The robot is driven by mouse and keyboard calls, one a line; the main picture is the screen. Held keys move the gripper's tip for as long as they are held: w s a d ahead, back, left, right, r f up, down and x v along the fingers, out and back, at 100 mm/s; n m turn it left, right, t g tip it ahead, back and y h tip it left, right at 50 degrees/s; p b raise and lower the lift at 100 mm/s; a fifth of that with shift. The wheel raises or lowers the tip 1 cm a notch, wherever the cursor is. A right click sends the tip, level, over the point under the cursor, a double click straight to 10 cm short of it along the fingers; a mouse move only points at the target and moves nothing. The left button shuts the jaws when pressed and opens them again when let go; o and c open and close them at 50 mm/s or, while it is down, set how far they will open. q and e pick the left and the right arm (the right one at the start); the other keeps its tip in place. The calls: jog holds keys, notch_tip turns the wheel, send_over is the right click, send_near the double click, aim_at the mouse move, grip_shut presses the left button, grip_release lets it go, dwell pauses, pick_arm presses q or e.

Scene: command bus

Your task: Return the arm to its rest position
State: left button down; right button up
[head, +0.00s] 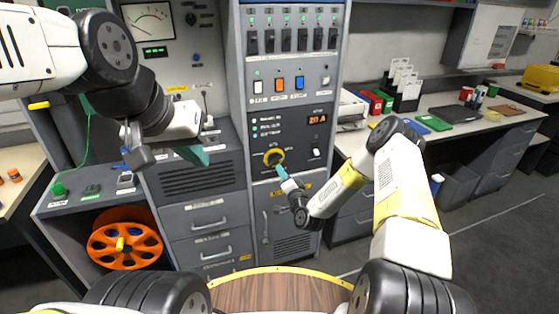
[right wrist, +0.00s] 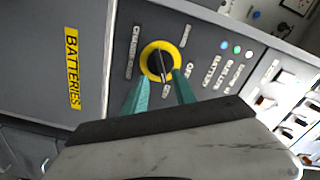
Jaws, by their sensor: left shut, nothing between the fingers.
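My right gripper (head: 278,168) is at the panel of the tall grey cabinet (head: 283,190), at the black knob with a yellow ring (head: 273,157). In the right wrist view its teal fingers (right wrist: 160,88) are spread, one on each side of the lower part of the knob (right wrist: 160,62). I see a gap between them and cannot tell whether either touches it.
An orange cable reel (head: 125,245) sits in the console's lower bay. A round wooden top (head: 280,285) with a yellow rim is directly before me. A side bench (head: 455,130) with binders and trays stands at right.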

jog(key=shift+s+d, duration=0.15)
jog(key=shift+s, duration=0.25)
